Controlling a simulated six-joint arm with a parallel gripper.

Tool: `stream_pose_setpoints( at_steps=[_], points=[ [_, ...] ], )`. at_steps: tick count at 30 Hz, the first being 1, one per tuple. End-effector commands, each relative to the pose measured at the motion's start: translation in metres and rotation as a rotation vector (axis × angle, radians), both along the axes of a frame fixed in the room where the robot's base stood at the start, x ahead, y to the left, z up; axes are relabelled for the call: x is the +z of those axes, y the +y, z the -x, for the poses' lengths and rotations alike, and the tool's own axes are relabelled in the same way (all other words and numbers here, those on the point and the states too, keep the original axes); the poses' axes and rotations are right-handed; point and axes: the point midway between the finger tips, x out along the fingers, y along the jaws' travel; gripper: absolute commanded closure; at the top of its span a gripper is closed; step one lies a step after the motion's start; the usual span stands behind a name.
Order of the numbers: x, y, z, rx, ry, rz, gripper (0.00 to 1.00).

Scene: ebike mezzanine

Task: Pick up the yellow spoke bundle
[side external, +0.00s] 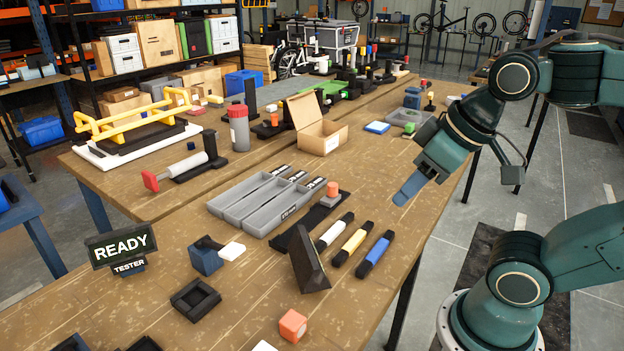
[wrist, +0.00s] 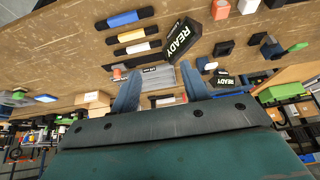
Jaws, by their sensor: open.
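The yellow spoke bundle (side external: 353,243) has black ends and lies on the wooden table between a white bundle (side external: 334,232) and a blue bundle (side external: 375,254). In the wrist view the yellow bundle (wrist: 131,35) lies in the upper part, ahead of the fingers and clear of them. My gripper (side external: 408,190) is above the table's right edge, up and to the right of the bundles in the side view. In the wrist view its two blue fingers (wrist: 161,92) are spread, with nothing held between them.
A black wedge-shaped stand (side external: 308,262) stands close to the bundles' lower-left side. A grey divided tray (side external: 262,208) and a black strip with an orange-topped piece (side external: 331,194) lie beyond them. An open cardboard box (side external: 318,138) stands farther back. An orange cube (side external: 293,325) sits nearer.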

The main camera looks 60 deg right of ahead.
Motion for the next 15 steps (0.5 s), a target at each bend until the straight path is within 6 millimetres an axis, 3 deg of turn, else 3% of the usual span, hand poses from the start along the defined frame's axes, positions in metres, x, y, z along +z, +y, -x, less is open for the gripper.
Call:
stream_pose_setpoints(
  at_steps=[8,15],
  points=[
    [0.0,-0.001,-0.003,-0.02,0.01,-0.011,0.55],
    [-0.001,-0.004,-0.02,-0.148,0.076,-0.082,0.55]
  ],
)
